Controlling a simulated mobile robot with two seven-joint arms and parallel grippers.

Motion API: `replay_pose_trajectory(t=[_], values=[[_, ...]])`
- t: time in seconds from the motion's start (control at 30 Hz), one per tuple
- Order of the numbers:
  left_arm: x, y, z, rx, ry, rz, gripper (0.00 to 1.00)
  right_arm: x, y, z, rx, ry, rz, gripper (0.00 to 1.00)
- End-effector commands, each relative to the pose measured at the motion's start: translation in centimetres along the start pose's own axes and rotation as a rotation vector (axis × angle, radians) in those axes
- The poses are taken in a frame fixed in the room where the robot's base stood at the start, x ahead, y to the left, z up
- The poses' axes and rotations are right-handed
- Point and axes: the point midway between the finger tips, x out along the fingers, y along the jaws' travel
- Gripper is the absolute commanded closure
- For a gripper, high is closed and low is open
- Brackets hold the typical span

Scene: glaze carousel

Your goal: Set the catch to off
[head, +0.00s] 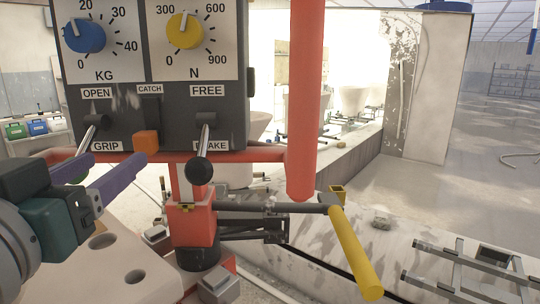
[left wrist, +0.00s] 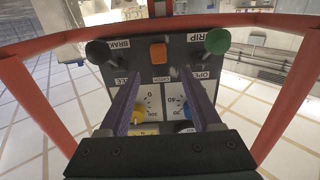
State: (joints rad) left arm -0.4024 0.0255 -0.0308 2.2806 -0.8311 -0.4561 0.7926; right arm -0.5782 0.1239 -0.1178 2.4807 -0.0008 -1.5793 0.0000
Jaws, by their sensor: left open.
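The catch (head: 146,142) is an orange block below the CATCH label on the dark control panel (head: 172,135), at the lower end of a dark piece. It shows in the left wrist view (left wrist: 158,52), between and beyond my fingertips. No off mark is readable beside it. My left gripper (head: 114,163) has purple fingers, spread apart and empty, in front of the panel's lower edge. In the left wrist view my left gripper (left wrist: 160,79) points at the panel, with a finger on either side of the catch's line. I cannot tell whether a fingertip touches anything. My right gripper is not in view.
The OPEN/GRIP lever with a green ball (left wrist: 217,40) and the FREE/BRAKE lever with a black ball (head: 199,171) flank the catch. Blue (head: 85,34) and yellow (head: 186,30) dials sit above. A red post (head: 306,90) and yellow handle (head: 356,252) stand to the right.

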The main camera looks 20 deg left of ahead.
Motion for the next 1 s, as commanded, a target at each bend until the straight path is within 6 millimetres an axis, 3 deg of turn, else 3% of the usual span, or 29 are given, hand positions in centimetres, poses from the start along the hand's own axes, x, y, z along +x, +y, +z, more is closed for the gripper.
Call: replay_pose_trajectory(t=[0.17,0.6,0.8,1.0], values=[[0.9,0.1,0.0,0.003,0.012,0.005,0.35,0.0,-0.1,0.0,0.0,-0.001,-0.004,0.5],[8.4,0.1,-0.1,0.003,0.01,0.003,0.35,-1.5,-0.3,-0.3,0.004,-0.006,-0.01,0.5],[9.8,0.1,0.0,0.002,0.009,0.003,0.35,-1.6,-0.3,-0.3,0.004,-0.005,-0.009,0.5],[10.0,0.1,0.1,0.001,0.007,0.003,0.35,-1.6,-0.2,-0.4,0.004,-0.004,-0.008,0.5]])
